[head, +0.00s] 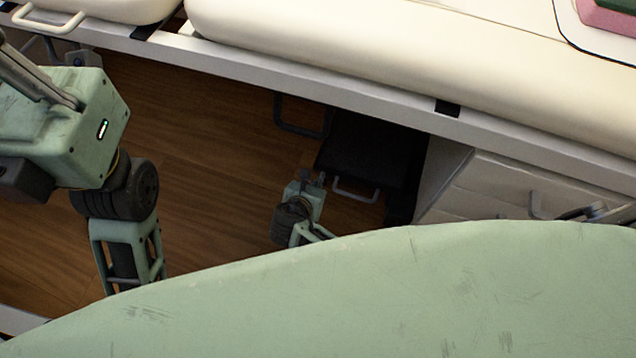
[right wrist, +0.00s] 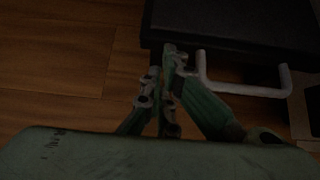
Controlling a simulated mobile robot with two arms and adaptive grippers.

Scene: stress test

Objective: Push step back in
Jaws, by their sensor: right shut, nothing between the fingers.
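The step (head: 368,150) is a dark flat panel with a pale handle on its front edge, low under the cream padded bench. It also shows in the right wrist view (right wrist: 235,22), with its white handle (right wrist: 245,88) at the right. My right gripper (head: 312,178) is beside the step's front left corner, left of the handle. In the right wrist view my right gripper (right wrist: 172,52) is shut and empty, its fingertips close to the step's front edge. I cannot tell whether they touch it. My left arm is at the left of the head view; its gripper is not clearly visible.
The cream bench (head: 400,65) overhangs the step along a pale frame. A white drawer cabinet (head: 500,185) stands right of the step. A dark grey handle (head: 290,118) is at the step's left rear. Open wooden floor (head: 200,150) lies to the left.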

